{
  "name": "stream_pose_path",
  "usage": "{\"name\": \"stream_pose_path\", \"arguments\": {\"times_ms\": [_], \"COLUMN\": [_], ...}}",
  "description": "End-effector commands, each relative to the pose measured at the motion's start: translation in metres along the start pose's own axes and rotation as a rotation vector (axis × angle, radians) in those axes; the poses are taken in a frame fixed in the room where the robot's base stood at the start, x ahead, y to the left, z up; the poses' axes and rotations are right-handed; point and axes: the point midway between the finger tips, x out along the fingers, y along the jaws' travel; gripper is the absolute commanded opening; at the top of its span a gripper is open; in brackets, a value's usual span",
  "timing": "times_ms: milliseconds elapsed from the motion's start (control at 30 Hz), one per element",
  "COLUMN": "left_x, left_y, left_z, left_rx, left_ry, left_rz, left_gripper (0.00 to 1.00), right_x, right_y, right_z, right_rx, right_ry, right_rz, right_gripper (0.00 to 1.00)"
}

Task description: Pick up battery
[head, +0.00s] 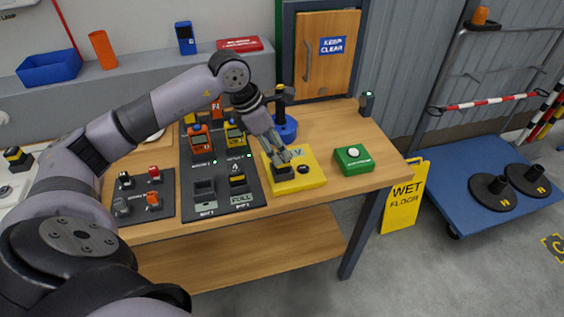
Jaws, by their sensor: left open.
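My left gripper (285,158) is open, pointing down over the left part of a yellow pad (313,181) on the wooden workbench. A dark block (283,173), which looks like a battery, sits on the pad right under the fingertips. The fingers partly cover it, and I cannot tell if they touch it. Another dark battery-like block with a yellow band (238,180) sits in the right slot of a dark charger panel (221,199). The left slot (204,188) looks empty. My right gripper is not in view.
A green box with a white button (353,158) stands right of the pad. A blue round base (285,130) stands behind it. Small coloured blocks sit on a dark board (135,212) at left. A wet-floor sign (405,197) and blue cart (455,190) stand right of the bench.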

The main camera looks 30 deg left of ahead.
Motion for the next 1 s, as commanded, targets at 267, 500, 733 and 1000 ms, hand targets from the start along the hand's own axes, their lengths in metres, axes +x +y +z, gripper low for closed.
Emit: {"name": "stream_pose_path", "arguments": {"times_ms": [267, 500, 733, 1000], "left_x": [0.030, 0.053, 0.053, 0.053], "left_y": [0.005, 0.006, 0.006, 0.006], "left_z": [-0.002, -0.003, -0.003, -0.003], "left_rx": [-0.002, -0.001, 0.000, 0.000], "left_ry": [0.002, -0.001, -0.001, -0.001], "left_rz": [-0.005, 0.000, 0.000, 0.000], "left_gripper": [0.53, 0.53, 0.51, 0.33], "right_x": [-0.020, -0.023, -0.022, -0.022], "right_y": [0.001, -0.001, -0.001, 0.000], "right_z": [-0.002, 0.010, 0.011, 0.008], "right_rx": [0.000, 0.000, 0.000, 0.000], "right_ry": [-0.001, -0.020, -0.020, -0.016], "right_rz": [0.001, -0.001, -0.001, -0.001], "right_gripper": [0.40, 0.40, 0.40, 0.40]}}
